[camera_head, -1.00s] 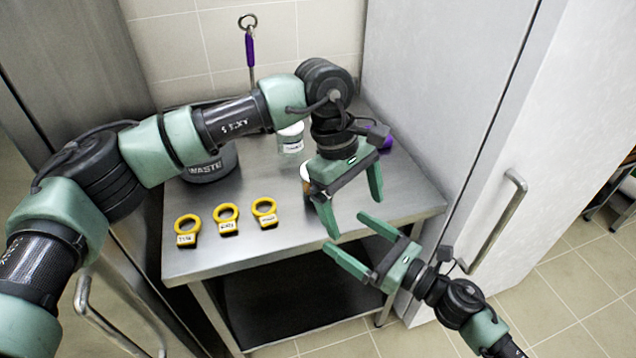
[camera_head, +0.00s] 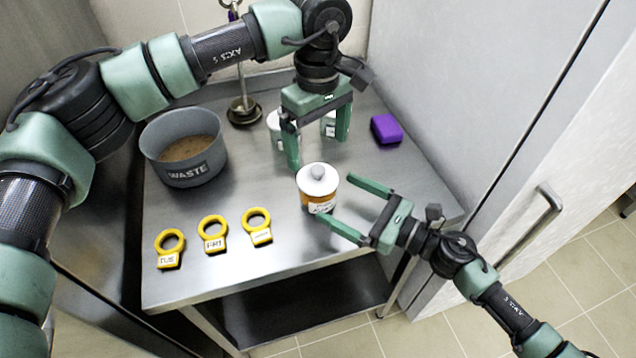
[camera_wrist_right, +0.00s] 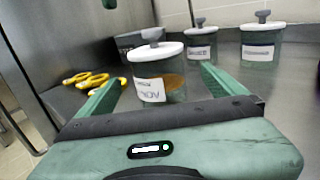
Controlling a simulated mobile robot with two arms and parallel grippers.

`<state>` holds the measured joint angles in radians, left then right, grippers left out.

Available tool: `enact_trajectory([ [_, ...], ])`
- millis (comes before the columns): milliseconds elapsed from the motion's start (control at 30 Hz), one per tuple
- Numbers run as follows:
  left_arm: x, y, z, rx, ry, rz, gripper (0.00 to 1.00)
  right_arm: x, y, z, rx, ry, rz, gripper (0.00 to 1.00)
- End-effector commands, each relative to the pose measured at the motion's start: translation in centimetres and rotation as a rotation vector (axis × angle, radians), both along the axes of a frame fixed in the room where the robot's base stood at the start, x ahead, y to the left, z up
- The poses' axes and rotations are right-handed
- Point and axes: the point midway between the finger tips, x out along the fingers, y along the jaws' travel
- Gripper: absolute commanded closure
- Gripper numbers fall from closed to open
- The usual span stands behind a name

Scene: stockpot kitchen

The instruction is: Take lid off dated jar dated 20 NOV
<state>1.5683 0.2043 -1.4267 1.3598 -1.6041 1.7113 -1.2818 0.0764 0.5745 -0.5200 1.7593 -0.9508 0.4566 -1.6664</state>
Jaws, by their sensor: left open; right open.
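A clear jar with amber contents (camera_head: 319,203) stands upright on the steel table, its white lid (camera_head: 316,181) with a grey knob in place. Its label is too small to read in the head view; in the right wrist view the label (camera_wrist_right: 150,90) is not clearly legible. My right gripper (camera_head: 336,197) is open, its fingers pointing at this jar from the right, near its sides. My left gripper (camera_head: 318,152) is open and empty, pointing down behind the jar. Two more lidded jars (camera_wrist_right: 201,50) (camera_wrist_right: 261,50) stand farther back, partly hidden by the left gripper in the head view.
A grey WASTE pot (camera_head: 185,172) with brown contents stands at the left. Several yellow ring tags (camera_head: 213,240) lie along the front left. A purple block (camera_head: 386,129) lies at the back right. A tall cabinet wall borders the right.

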Motion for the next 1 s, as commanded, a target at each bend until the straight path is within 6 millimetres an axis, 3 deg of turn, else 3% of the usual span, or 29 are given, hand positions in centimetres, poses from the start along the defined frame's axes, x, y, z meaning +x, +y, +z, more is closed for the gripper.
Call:
enact_trajectory([
  [400,0.0,0.0,0.0,-0.001,0.001,0.0,0.06,3.2,5.0,0.1,0.002,-0.001,0.001,0.02],
  [800,0.0,0.0,0.0,-0.001,0.001,0.0,0.06,3.6,5.6,0.0,-0.001,-0.001,0.0,0.02],
  [1000,0.0,0.0,0.0,-0.001,0.001,0.0,0.06,3.6,5.6,0.0,-0.001,-0.001,0.0,0.57],
])
